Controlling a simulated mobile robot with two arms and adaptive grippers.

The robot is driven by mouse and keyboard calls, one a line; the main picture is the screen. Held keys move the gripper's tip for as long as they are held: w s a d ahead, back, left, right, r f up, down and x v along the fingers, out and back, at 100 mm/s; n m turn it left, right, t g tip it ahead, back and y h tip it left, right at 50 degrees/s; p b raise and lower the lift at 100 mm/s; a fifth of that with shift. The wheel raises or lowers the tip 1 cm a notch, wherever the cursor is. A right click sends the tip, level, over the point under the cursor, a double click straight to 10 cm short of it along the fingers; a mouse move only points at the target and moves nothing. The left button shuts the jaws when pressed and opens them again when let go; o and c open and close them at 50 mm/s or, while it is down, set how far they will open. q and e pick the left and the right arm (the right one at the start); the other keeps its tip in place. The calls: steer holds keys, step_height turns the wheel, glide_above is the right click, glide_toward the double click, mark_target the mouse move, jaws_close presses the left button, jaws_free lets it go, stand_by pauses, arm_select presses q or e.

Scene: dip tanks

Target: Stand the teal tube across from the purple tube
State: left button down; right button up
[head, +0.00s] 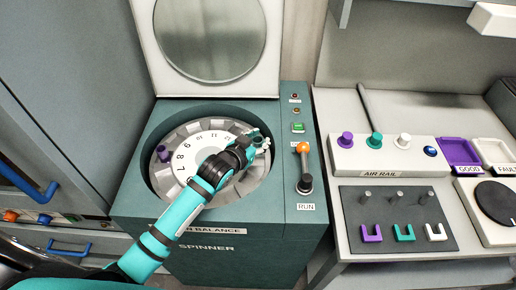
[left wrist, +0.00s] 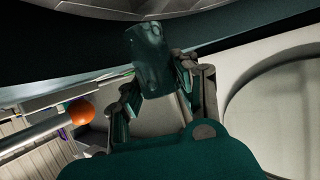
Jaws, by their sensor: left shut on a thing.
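The purple tube (head: 162,153) stands in the left side of the round numbered rotor (head: 194,150), near the 9. My left gripper (head: 256,144) is over the rotor's right side, across the dial from the purple tube. It is shut on the teal tube (left wrist: 150,58), which sticks out beyond the fingers in the left wrist view. The gripper (left wrist: 158,92) and arm hide much of the tube and the rotor's right part in the head view. I cannot tell whether the tube is seated in a slot. My right gripper is not in view.
The spinner's round lid (head: 210,38) stands open behind the rotor. An orange-knobbed lever (head: 303,147) rises right of the rotor, by the RUN label. Further right are the air rail (head: 378,158), a dark plate with pegs (head: 398,220) and the purple GOOD tray (head: 459,152).

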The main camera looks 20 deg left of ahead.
arm_select(q)
steer(key=shift+f, duration=1.85)
steer(key=shift+f, duration=0.6)
steer(key=c, duration=1)
jaws_free()
steer(key=shift+r, duration=0.1)
steer(key=shift+r, duration=0.8)
steer(key=v, duration=1.2)
steer(key=shift+f+b, duration=0.15)
steer(key=shift+b, duration=0.15)
